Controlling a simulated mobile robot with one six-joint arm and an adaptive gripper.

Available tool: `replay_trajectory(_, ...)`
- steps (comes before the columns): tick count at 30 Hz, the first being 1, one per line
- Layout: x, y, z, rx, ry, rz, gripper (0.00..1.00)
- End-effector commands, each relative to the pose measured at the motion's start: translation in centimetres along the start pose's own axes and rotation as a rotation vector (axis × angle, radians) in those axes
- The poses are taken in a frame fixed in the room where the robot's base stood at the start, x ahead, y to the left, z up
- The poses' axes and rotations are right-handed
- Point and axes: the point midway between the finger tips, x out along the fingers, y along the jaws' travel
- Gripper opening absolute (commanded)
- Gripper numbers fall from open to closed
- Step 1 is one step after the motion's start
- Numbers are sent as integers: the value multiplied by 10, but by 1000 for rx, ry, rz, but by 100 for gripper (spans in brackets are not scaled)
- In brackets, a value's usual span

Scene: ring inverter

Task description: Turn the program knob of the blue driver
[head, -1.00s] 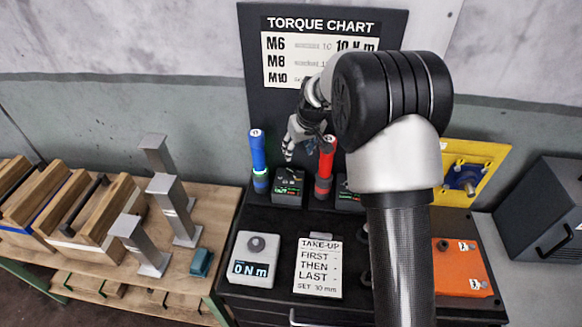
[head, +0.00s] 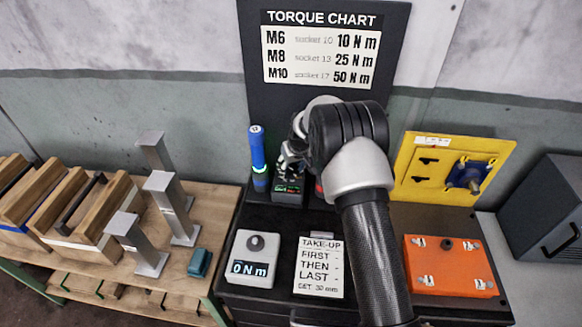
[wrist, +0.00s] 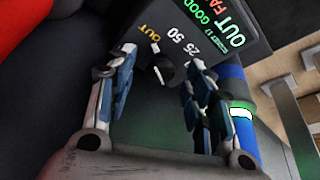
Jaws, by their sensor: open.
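The blue driver (head: 257,158) stands upright at the back left of the black bench, with a lit green ring; part of it shows at the right of the wrist view (wrist: 240,125). Beside it is a small black control box (head: 288,188) with a lit display. In the wrist view the box face (wrist: 222,32) reads OUT, GOOD and partly hidden red text. The small dark program knob (wrist: 163,72) sits below it by the marks OUT, 50 and 25. My gripper (wrist: 162,62) is open, its fingers on either side of the knob. I cannot tell whether they touch it.
The red driver (head: 319,187) is mostly hidden behind my arm. In front lie a torque tester (head: 254,258) reading 0 N m, a take-up card (head: 319,268) and an orange plate (head: 450,265). A yellow panel (head: 420,185) stands at the back right.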

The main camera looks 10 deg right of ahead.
Motion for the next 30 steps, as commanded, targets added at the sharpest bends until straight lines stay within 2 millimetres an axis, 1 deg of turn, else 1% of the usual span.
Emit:
replay_trajectory(5,0,0,0,0,0,0,48)
replay_trajectory(25,0,0,0,0,0,0,4)
replay_trajectory(30,-1,0,0,7,0,3,3)
